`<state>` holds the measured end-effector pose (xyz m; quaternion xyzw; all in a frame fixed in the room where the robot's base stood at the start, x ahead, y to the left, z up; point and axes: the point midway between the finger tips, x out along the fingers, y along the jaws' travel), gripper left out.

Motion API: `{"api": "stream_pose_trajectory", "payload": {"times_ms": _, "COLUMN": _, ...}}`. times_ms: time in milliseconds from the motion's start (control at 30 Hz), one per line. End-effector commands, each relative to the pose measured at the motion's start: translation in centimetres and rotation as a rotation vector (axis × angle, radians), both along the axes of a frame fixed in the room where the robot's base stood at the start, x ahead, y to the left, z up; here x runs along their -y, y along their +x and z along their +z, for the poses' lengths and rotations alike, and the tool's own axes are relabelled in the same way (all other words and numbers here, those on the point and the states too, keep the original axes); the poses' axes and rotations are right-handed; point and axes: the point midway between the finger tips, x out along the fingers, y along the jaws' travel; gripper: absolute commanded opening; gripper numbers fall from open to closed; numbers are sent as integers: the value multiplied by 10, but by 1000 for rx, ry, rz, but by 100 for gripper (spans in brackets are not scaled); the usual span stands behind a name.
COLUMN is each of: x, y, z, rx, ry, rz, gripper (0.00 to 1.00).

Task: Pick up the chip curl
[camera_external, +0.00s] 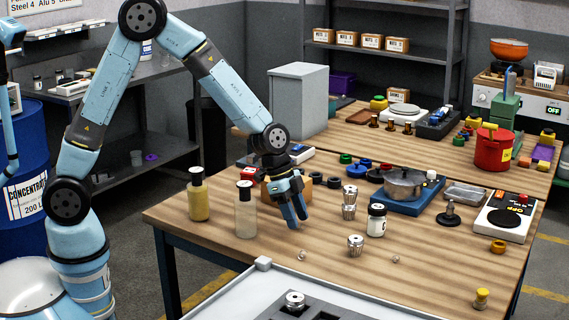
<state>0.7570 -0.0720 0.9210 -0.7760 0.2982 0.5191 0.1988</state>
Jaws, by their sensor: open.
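A small pale, shiny scrap that looks like the chip curl (302,256) lies on the wooden table, toward its front edge. Another tiny pale bit (396,260) lies farther right; both are too small to make out clearly. My gripper (298,224) points down above the table, behind and slightly left of the first scrap. Its jaws are open, with nothing visible between them, and it is apart from both bits.
Two bottles, yellow (199,195) and clear (245,210), stand left of my gripper. Bare wood surrounds the scraps.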

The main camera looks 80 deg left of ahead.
Motion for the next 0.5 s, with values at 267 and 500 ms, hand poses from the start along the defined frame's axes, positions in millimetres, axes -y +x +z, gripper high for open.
{"api": "stream_pose_trajectory", "payload": {"times_ms": 267, "x": 3, "y": 3, "z": -9, "rx": 1, "ry": 1, "rz": 0, "gripper": 47}}
{"api": "stream_pose_trajectory", "payload": {"times_ms": 500, "x": 2, "y": 2, "z": -9, "rx": 0, "ry": 0, "rz": 0, "gripper": 29}}
